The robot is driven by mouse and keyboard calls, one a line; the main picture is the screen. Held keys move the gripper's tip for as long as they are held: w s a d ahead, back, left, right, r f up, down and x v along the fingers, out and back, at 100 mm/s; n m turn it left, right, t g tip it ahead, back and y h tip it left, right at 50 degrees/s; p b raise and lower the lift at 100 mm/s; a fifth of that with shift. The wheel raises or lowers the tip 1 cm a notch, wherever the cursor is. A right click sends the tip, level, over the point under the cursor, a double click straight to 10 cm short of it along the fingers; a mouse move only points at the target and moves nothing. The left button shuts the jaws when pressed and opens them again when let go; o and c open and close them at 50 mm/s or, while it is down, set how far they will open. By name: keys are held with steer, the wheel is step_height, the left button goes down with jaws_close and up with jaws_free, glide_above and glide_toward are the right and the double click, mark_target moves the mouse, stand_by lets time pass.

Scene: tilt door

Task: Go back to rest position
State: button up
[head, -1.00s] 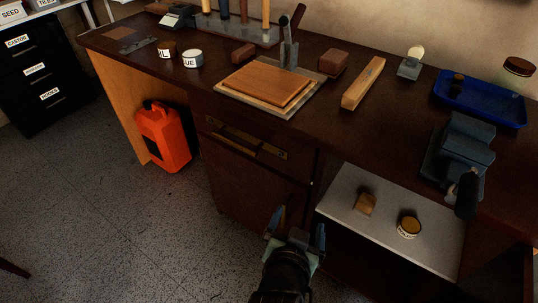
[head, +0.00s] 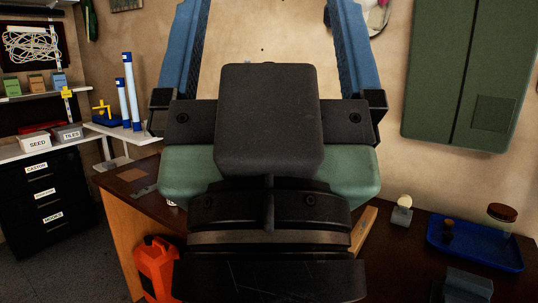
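My gripper (head: 268,35) fills the middle of the head view, raised close to the camera. Its two blue fingers point up and stand wide apart, with only the plain wall between them. It is open and empty, and its fingertips reach the top edge of the view. The tilt door is not in view now. The dark workbench (head: 400,262) is behind and below my gripper, and much of its top is hidden.
A blue tray (head: 475,262) with a brown-lidded jar (head: 500,217) by it sits on the bench at right. A green cabinet (head: 470,75) hangs on the wall. A red-orange canister (head: 156,265) stands at lower left, near black drawers (head: 40,195).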

step_height(320, 180, up, 22)
steer(key=p, duration=1.9)
steer(key=shift+p, duration=0.35)
steer(key=shift+o, duration=0.5)
steer(key=shift+r, duration=0.15)
